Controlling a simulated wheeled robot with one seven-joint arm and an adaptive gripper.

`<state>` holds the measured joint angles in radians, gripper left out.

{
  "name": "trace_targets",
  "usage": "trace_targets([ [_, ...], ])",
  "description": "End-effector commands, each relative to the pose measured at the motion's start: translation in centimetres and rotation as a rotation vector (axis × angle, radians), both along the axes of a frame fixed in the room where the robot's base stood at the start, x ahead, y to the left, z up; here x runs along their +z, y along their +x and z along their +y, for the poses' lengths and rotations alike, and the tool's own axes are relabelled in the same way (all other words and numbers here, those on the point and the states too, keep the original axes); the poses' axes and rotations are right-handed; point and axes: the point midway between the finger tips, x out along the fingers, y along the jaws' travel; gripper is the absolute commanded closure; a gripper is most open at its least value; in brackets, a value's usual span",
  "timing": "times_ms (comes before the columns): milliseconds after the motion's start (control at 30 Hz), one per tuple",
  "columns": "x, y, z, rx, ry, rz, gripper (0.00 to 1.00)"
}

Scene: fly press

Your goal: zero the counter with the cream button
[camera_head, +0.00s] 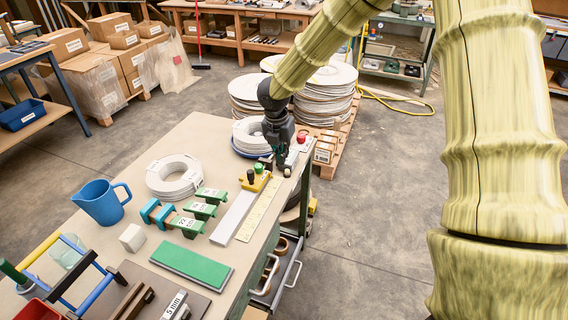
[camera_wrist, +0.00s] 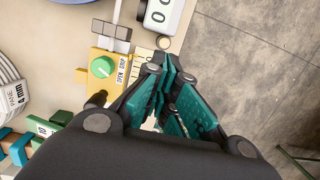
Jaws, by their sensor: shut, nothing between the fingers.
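The cream button (camera_wrist: 163,43) is a small round knob at the bench edge in the wrist view, just below the white counter box (camera_wrist: 168,12) with dark digits, which the frame's top edge cuts off. In the head view the cream button (camera_head: 288,171) shows beside the tip of my gripper (camera_head: 280,166). My gripper, with teal fingers, also shows in the wrist view (camera_wrist: 170,62). It is shut and empty, with its tips close to the button. I cannot tell whether they touch it. The arm hides part of the counter in the head view.
A yellow block (camera_wrist: 109,83) with a green knob (camera_wrist: 102,67), labelled OPEN and DROP, stands left of the fingers. A red button (camera_head: 301,139) is behind my gripper. Floor is open right of the bench.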

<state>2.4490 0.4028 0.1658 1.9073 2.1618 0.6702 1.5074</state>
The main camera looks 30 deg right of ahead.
Motion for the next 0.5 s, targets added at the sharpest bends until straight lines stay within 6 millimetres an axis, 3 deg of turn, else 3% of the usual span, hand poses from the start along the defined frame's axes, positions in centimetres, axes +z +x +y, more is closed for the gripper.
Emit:
trace_targets([
  [200, 3.3, -0.3, 0.5, -0.001, 0.001, -0.002, 1.0],
  [500, 5.1, -0.4, 0.7, -0.001, 0.001, -0.001, 1.0],
])
